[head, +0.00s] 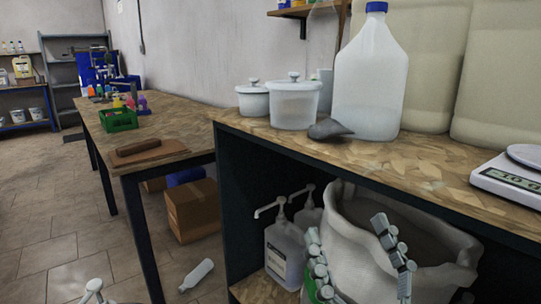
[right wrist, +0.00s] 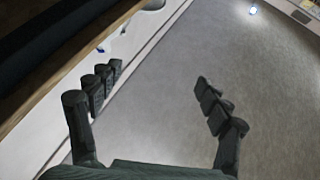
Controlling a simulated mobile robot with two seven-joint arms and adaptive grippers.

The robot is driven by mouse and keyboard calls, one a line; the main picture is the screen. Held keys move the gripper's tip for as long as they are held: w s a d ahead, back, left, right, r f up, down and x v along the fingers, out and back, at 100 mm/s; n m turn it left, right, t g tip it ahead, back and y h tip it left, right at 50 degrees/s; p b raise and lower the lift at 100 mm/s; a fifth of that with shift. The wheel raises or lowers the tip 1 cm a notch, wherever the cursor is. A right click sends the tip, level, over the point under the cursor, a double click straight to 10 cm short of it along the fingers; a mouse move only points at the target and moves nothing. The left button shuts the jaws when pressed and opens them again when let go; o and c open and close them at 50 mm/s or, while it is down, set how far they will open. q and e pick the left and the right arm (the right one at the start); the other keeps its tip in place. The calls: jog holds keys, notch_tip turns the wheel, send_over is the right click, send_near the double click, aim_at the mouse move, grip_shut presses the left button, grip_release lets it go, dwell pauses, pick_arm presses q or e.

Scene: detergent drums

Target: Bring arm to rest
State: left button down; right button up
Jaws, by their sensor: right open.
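My right gripper (head: 346,228) shows low in the head view, in front of a pale open sack (head: 350,200) under the wooden worktop (head: 440,165). Its two grey segmented fingers stand wide apart with nothing held between them. In the right wrist view the right gripper (right wrist: 158,76) is also open and empty, with a plain grey surface behind the fingers. I cannot tell whether it touches the sack. My left gripper is in neither view.
White pump bottles (head: 284,252) stand left of the sack. Tubs (head: 294,103), a large jug (head: 371,75) and a scale (head: 510,178) stand on the worktop. A low table (head: 184,135) with a green crate (head: 118,119) is at left. A bottle (head: 196,275) lies on the floor.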

jog(key=w+d+f+g+h, duration=0.1)
jog(key=d+f+g+h, duration=0.15)
jog(key=f, duration=0.55)
jog(key=w+d+f+g+h, duration=0.1)
jog(key=f+g, duration=0.3)
jog(key=f, duration=0.3)
jog(key=w+d+f+g+h, duration=0.1)
jog(key=d+f+g+h, duration=0.15)
jog(key=f, duration=0.55)
jog(key=s+d+f+m+g+h, duration=0.1)
jog(key=s+d+f+g+h, duration=0.1)
jog(key=s+d+f+g, duration=0.5)
jog(key=s+d+f+m+g+h, duration=0.1)
jog(key=s+d+f+g, duration=0.3)
jog(key=s+f, duration=0.45)
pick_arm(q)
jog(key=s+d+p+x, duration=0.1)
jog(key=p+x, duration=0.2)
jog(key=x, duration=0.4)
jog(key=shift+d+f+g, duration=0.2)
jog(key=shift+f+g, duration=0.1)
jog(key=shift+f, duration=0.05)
pick_arm(e)
jog(key=s+a+x, duration=0.1)
jog(key=x, duration=0.7)
jog(key=shift+a+f+g, duration=0.2)
jog(key=shift+f+g, duration=0.1)
jog(key=shift+f, duration=0.05)
